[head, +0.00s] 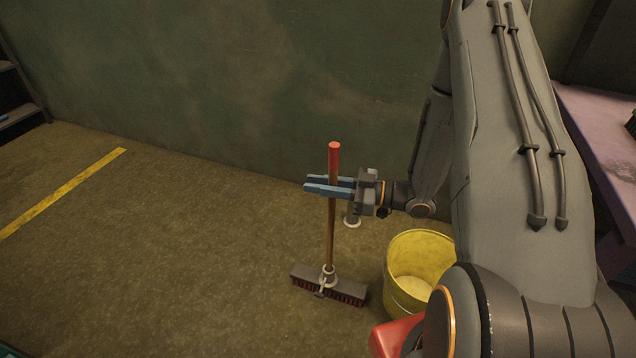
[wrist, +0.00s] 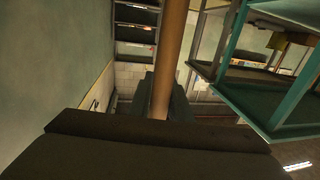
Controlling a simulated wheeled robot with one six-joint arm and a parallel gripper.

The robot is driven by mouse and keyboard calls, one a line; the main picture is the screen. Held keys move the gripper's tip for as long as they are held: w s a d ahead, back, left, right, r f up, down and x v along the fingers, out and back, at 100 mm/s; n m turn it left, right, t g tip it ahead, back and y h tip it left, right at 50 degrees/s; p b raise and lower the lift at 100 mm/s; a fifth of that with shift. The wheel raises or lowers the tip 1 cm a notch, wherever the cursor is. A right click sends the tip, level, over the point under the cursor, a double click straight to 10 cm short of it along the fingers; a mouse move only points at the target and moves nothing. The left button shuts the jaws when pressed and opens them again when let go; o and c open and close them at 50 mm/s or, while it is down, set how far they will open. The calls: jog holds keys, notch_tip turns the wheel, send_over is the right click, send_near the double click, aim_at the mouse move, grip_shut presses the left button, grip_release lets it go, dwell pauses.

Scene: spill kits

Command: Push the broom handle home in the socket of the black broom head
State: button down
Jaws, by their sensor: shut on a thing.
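The broom handle (head: 331,232) is a long brown wooden pole with a red top end. It stands about upright in the head view. The black broom head (head: 345,290) with dark red bristles lies on the floor below it. The handle's lower end meets the pale socket (head: 328,275) on the broom head; how deep it sits I cannot tell. My gripper (head: 325,186) is shut on the handle in its upper part, below the red end. In the wrist view the handle (wrist: 172,55) runs up between the dark fingers.
A yellow bucket (head: 418,262) stands right of the broom head, close to it. A red object (head: 392,338) is at the bottom, partly hidden by my arm. A purple-topped bench (head: 598,130) is at the right. The floor left of the broom is clear, with a yellow line (head: 65,190).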

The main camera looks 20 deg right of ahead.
jog(key=b, duration=0.3)
send_over(331, 220)
jog(key=w+a, duration=0.3)
notch_tip(331, 220, down, 6)
dwell(1.6)
jog(key=c, duration=1.6)
grip_release()
jog(key=shift+s, duration=0.1)
jog(key=shift+o, duration=0.2)
jog(key=shift+d+p, duration=0.15)
jog(key=shift+p, duration=0.15)
jog(key=p+v, duration=0.1)
jog(key=v, duration=0.6)
jog(key=shift+s+d+p, duration=0.15)
jog(key=shift+d+p, duration=0.15)
